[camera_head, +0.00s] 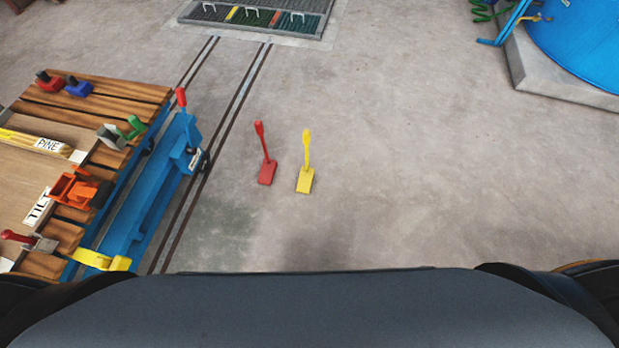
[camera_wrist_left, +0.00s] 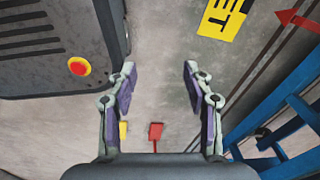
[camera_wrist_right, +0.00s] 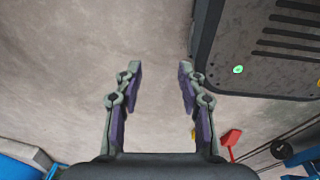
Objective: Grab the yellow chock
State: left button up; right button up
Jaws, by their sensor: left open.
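The yellow chock (camera_head: 305,180), a wedge block with an upright paddle-like handle, stands on the concrete floor in the head view. A red chock (camera_head: 267,172) of the same form stands just left of it. In the left wrist view a small part of the yellow chock (camera_wrist_left: 123,130) shows near my left finger, with the red chock (camera_wrist_left: 155,131) beside it. My left gripper (camera_wrist_left: 160,75) is open and empty, apart from both. My right gripper (camera_wrist_right: 160,75) is open and empty; the red chock (camera_wrist_right: 231,138) shows beyond its right finger. Neither gripper shows in the head view.
A blue cart (camera_head: 135,225) with a wooden slatted top (camera_head: 110,88) stands left, carrying several tools and blocks. A yellow piece (camera_head: 100,260) sits at its near edge. Floor rails run beside it. A floor grate (camera_head: 290,20) lies far ahead. A blue vessel (camera_head: 585,40) stands far right. Floor right is clear.

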aim_at(304, 180)
jog(key=i+j, duration=0.15)
jog(key=i, duration=0.3)
jog(key=i+j, duration=0.2)
jog(key=i, duration=0.3)
jog(key=i+j, duration=0.15)
jog(key=i, duration=0.3)
